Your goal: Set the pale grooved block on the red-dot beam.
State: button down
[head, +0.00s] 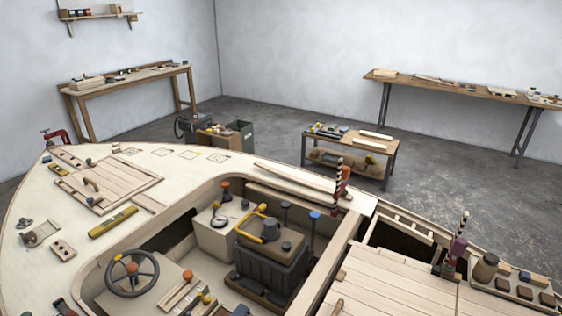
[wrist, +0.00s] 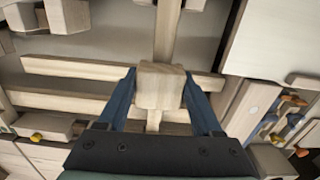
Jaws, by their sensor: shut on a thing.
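In the wrist view my gripper (wrist: 160,88) is shut on a pale wooden block (wrist: 160,90), with one dark blue finger on each side. The block's near face looks plain; I cannot make out its groove. Beyond it, a pale upright-running beam (wrist: 167,35) passes behind the block, and a long pale beam (wrist: 95,69) runs across. I cannot tell whether the block touches either beam. No red dot shows on any beam. My gripper and the held block do not show in the head view.
In the wrist view, blocks and small orange-tipped parts (wrist: 302,152) lie at the right, with a yellow-tipped part (wrist: 37,137) at the left. In the head view, the pale deck (head: 165,160) surrounds a cockpit with a steering wheel (head: 132,273) and a dark-based console (head: 270,250).

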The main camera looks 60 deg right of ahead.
jog(key=shift+f, duration=0.25)
grip_release()
jog(key=shift+r, duration=0.1)
notch_tip(320, 180, up, 13)
dwell(0.4)
jog(key=shift+w+d, duration=0.1)
jog(key=shift+w, duration=0.05)
dwell(0.4)
